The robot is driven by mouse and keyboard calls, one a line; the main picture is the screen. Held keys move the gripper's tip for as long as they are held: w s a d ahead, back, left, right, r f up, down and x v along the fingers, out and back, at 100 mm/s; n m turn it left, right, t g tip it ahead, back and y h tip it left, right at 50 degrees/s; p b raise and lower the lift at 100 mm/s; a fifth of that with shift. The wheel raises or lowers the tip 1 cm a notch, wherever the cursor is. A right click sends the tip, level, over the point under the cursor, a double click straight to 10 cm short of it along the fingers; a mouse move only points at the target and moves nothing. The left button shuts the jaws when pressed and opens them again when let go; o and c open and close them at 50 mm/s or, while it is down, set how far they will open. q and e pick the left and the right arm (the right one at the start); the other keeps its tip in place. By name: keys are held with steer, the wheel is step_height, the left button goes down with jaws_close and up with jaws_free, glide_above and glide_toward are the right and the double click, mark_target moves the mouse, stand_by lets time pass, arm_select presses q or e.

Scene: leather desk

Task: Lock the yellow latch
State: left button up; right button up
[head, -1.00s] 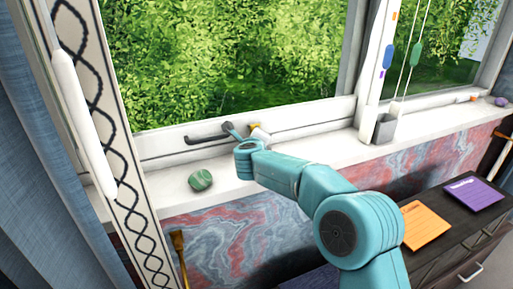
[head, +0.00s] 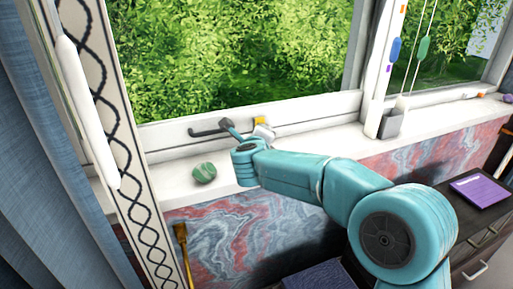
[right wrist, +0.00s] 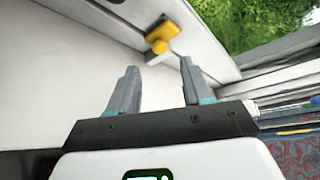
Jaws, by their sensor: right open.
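The yellow latch (right wrist: 161,36) is fixed to the white window frame, ahead of my right gripper in the right wrist view. In the head view only a small part of the latch (head: 260,121) shows above my right gripper. My right gripper (right wrist: 157,76) is open, with its two fingers apart and nothing between them. The fingertips point toward the latch and a gap shows between them and it. In the head view my right gripper (head: 243,134) is at the window's lower frame, partly hidden by its own wrist. My left gripper is not in view.
A dark handle (head: 208,132) is on the frame left of the latch. A green striped ball (head: 204,173) lies on the white sill (head: 170,183). A grey box (head: 391,124) stands farther right. A blue curtain (head: 40,170) hangs at the left.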

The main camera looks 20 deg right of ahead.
steer(key=v, duration=0.9)
